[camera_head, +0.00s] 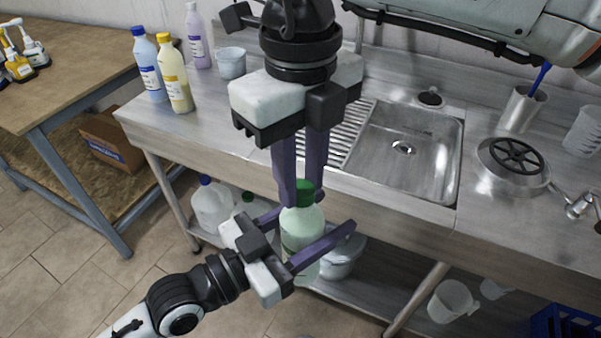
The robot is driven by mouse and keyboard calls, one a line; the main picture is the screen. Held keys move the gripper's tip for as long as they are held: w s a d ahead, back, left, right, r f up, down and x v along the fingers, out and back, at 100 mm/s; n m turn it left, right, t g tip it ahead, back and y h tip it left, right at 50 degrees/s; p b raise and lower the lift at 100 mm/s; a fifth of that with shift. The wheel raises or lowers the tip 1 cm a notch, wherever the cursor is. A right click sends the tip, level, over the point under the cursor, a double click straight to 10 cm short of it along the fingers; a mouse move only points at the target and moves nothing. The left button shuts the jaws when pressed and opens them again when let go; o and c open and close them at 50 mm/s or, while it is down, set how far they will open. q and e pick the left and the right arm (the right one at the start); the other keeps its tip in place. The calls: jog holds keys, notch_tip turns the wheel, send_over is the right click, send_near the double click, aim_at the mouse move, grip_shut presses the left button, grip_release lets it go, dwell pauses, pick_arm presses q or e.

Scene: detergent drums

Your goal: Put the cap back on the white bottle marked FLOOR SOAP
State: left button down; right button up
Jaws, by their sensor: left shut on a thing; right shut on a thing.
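A pale whitish-green bottle (302,228) is upright in front of the steel counter's edge, held off the floor. My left gripper (320,224) is shut around its body from the left. Its label is too small and too covered to read. A green cap (305,192) is at the top of the bottle's neck. My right gripper (300,186) points down from above and is shut on the cap. The cap lines up with the neck, but I cannot tell whether it is seated or threaded. Fingers partly hide the cap and bottle.
A steel counter (225,125) with a sink (410,150) lies behind. Blue-capped (150,70), yellow (175,80) and lilac (197,40) bottles and a white cup (231,63) stand at its left. Jugs sit on the lower shelf. A wooden table (75,65) is at the left.

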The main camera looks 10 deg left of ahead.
jog(key=m, duration=0.4)
jog(key=shift+w+m, duration=0.1)
jog(key=shift+m, duration=0.3)
jog(key=m, duration=0.4)
jog(key=shift+m, duration=0.3)
jog(key=m, duration=0.4)
jog(key=shift+d+m, duration=0.15)
jog(key=shift+m, duration=0.15)
jog(key=m, duration=0.6)
jog(key=o, duration=1)
jog(key=shift+r, duration=2.2)
jog(key=shift+c, duration=0.2)
